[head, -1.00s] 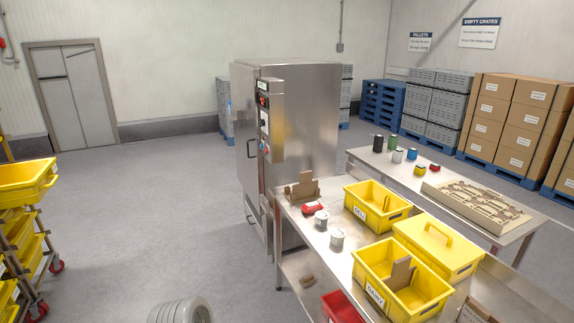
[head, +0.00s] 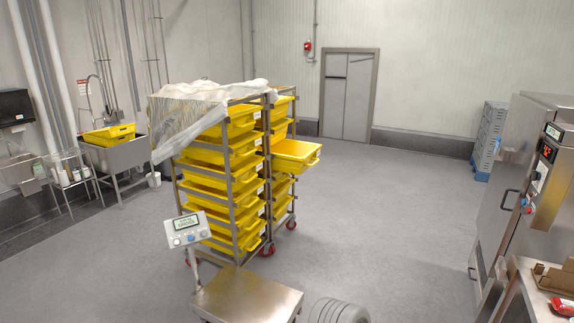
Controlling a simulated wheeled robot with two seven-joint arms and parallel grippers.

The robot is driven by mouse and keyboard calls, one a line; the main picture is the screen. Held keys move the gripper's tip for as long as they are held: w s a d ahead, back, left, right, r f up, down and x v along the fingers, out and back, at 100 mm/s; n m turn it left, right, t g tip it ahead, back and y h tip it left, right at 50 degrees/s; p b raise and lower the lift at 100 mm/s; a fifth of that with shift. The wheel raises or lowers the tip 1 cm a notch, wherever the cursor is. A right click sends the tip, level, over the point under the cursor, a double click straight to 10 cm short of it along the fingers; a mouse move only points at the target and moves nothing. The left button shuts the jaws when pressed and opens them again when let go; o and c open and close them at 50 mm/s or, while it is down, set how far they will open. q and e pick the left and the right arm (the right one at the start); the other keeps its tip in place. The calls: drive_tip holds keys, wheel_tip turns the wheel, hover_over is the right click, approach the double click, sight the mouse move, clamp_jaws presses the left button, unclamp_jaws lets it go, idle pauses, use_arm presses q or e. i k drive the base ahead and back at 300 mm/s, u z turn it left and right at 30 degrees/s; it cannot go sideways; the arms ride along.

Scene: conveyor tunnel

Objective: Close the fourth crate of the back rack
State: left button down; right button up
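Two racks of yellow crates stand left of the middle in the head view. The back rack (head: 293,200) is partly hidden behind the front rack (head: 237,172). In the back rack one yellow crate (head: 298,153) sticks out to the right, well beyond the other crates, which sit further in above and below it. Its left part is hidden, so I cannot tell how much of it is still inside the rack. Neither of my grippers is in view.
A platform scale (head: 245,296) with a display (head: 185,229) stands before the racks. A steel sink (head: 113,155) is at left. A steel cabinet (head: 515,185) and table (head: 535,290) are at right. The floor between racks and cabinet is clear.

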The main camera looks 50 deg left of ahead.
sight(286, 156)
drive_tip(key=u, duration=1.25)
drive_tip(key=i, duration=5.5)
drive_tip(key=u, duration=2.6)
drive_tip(key=i, duration=0.6)
drive_tip(key=z, duration=2.85)
